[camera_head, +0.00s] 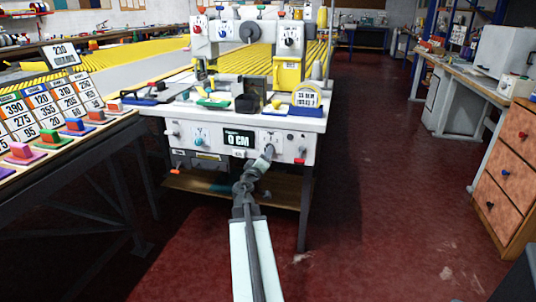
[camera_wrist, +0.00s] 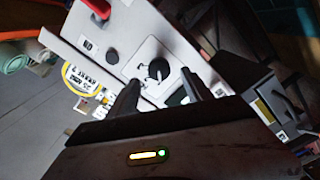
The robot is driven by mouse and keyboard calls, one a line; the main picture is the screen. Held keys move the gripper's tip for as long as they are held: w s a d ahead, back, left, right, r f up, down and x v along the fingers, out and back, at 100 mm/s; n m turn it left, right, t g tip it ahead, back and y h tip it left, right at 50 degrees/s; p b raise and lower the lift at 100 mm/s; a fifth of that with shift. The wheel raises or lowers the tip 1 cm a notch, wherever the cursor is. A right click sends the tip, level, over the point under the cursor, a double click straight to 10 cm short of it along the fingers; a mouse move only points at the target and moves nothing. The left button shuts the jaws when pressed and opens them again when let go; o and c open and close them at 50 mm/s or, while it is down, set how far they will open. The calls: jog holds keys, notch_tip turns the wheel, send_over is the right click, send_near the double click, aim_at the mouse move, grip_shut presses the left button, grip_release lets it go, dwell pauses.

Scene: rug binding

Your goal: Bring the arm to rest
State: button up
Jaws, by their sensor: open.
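My arm (camera_head: 252,255) reaches forward from the bottom of the head view to the front of a white binding machine (camera_head: 180,118). My gripper (camera_head: 268,153) is small there, in front of the machine's panel beside a dark display reading "0 CM" (camera_head: 238,139). In the wrist view my gripper (camera_wrist: 162,88) shows two dark fingers spread apart with nothing held between them. Beyond them is a white panel with a black knob (camera_wrist: 154,72). I cannot tell whether the fingertips touch the panel.
At right stand a drawer cabinet with orange-brown fronts (camera_head: 505,175) and a workbench (camera_head: 455,75). The red floor (camera_head: 390,210) between machine and cabinet is clear.

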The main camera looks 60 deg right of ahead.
jog(key=v, duration=0.3)
dwell(0.4)
